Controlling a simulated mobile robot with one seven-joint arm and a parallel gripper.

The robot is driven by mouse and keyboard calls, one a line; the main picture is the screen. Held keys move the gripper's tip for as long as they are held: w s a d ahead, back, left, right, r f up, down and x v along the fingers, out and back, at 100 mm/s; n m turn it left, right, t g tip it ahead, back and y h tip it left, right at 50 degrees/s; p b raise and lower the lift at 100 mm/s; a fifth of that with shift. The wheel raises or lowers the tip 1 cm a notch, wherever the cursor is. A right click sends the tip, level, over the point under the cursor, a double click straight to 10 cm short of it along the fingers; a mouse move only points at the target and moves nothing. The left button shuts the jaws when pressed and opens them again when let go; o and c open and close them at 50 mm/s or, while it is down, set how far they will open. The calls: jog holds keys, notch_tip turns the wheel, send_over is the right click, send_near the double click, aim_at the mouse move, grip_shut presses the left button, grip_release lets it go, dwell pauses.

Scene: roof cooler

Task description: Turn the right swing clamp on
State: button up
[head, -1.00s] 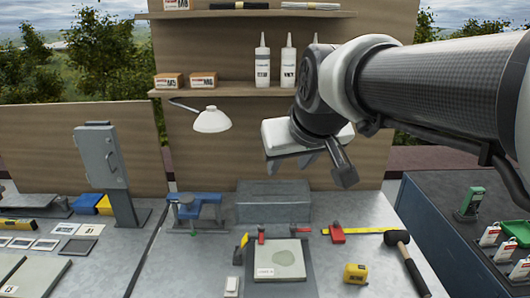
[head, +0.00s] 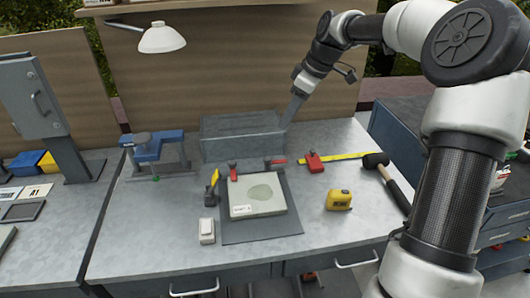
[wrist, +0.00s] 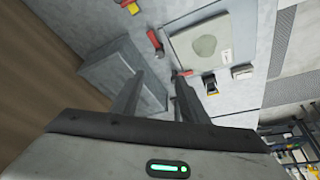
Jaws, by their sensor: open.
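The right swing clamp (head: 277,161) is a dark clamp with a red handle behind the back right corner of the light plate (head: 262,193). Its red handle also shows in the wrist view (wrist: 154,39). The left swing clamp (head: 233,172), also red, stands at the plate's back left; it shows in the wrist view (wrist: 183,73). My gripper (head: 290,112) points down above the back of the bench, behind and above the right clamp and apart from it. In the wrist view its two fingers (wrist: 156,85) are spread with nothing between them.
A grey block (head: 240,140) stands behind the clamps, close to my gripper. A yellow-topped clamp (head: 212,188) and a white switch (head: 207,231) are left of the plate. A red-headed yellow rule (head: 315,161), mallet (head: 376,161) and tape measure (head: 339,200) lie to the right.

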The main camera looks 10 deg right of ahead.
jog(key=b, duration=0.2)
send_near(268, 158)
jog(key=x, duration=0.8)
grip_shut()
